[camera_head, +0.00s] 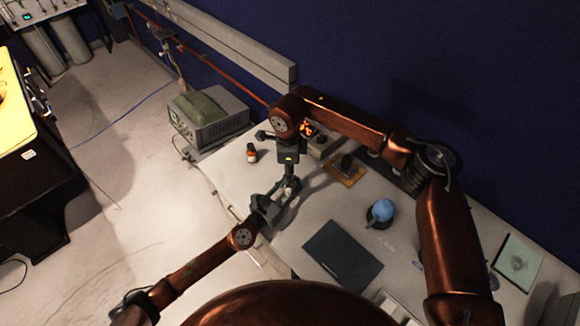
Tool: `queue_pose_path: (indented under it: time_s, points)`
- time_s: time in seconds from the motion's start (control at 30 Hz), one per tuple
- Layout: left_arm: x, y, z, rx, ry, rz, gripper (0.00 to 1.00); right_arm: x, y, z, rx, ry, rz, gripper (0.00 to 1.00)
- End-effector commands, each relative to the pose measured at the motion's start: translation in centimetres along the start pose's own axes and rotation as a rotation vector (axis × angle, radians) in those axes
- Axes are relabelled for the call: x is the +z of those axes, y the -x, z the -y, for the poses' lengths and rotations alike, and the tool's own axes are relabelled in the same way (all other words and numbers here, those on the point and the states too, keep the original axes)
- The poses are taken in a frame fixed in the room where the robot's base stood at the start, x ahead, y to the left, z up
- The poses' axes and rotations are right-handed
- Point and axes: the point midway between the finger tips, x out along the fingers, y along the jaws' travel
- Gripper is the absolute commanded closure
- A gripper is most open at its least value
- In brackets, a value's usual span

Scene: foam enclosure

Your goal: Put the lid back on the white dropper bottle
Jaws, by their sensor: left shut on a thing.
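My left gripper (279,202) reaches in from the lower left, low over the table. It is shut on a small pale thing (288,191), which looks like the white dropper bottle. The fingers hide most of it. My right gripper (290,184) points down from above, its tips right at the top of the pale thing. Whether it holds the lid, and whether its fingers are open or shut, is too small and dark to tell. I cannot make out the lid on its own.
A brown bottle (251,154) with a dark cap stands behind the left gripper. A wooden tray (356,179), a blue-topped object (381,211) and a black flat pad (342,252) lie to the right. An instrument box (220,128) stands at the table's far left end.

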Motion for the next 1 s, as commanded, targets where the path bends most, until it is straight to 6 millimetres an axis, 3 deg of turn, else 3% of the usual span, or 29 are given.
queue_pose_path:
  time_s: [0.2,0.5,1.0]
  points:
    - [0.0,0.0,0.0,0.0,0.0,0.001,1.0,0.0,-1.5,0.0,0.0,0.0,0.001,0.67]
    - [0.0,0.0,0.0,0.0,0.0,0.001,1.0,0.0,-1.6,0.0,0.0,0.0,0.0,0.68]
    - [0.0,0.0,0.0,0.0,0.0,0.0,1.0,0.0,-1.5,0.0,-0.001,0.0,0.0,1.0]
